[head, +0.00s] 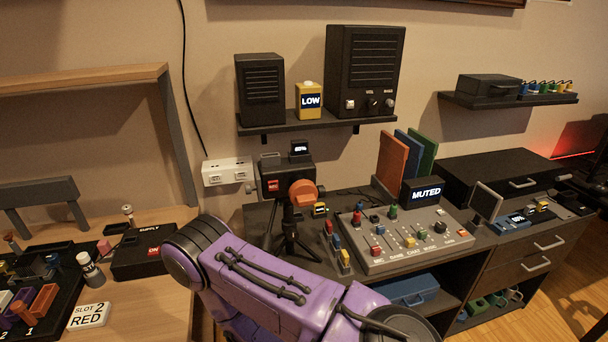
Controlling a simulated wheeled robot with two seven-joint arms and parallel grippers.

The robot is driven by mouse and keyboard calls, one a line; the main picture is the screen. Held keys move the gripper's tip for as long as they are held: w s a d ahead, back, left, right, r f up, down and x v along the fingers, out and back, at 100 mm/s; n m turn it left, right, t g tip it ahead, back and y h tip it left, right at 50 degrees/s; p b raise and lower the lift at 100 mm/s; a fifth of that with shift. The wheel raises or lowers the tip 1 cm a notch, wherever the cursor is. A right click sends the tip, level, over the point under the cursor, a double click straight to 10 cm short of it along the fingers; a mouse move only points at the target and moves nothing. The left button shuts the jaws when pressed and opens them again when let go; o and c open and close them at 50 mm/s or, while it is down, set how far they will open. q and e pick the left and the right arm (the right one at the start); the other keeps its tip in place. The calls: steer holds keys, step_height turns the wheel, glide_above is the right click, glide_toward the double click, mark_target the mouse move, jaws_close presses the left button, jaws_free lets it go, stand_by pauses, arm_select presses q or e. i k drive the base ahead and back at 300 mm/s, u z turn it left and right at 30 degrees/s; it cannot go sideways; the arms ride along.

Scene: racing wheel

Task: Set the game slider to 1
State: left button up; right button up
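The grey mixer panel (450,224) stands on the dark desk, right of centre in the head view. Small labels along its front edge seem to include GAME, next to CHAT. Several small coloured caps sit on the panel, among them a red one (377,251) and a yellow one (409,243). I cannot tell for sure which cap is the game slider or what value it is at. A black display (426,194) reading MUTED stands at the panel's back. A purple arm link of mine crosses the bottom centre, in front of the desk. Neither gripper shows.
A camera on a tripod (290,180) stands left of the panel, and a row of coloured switches (337,248) lies between them. Orange, blue and green upright boards (393,160) are behind the panel. Speakers (365,72) sit on a shelf above.

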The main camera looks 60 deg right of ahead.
mark_target(381, 229)
steer(key=u, duration=0.3)
steer(key=k, duration=1.1)
steer(key=z, duration=1.1)
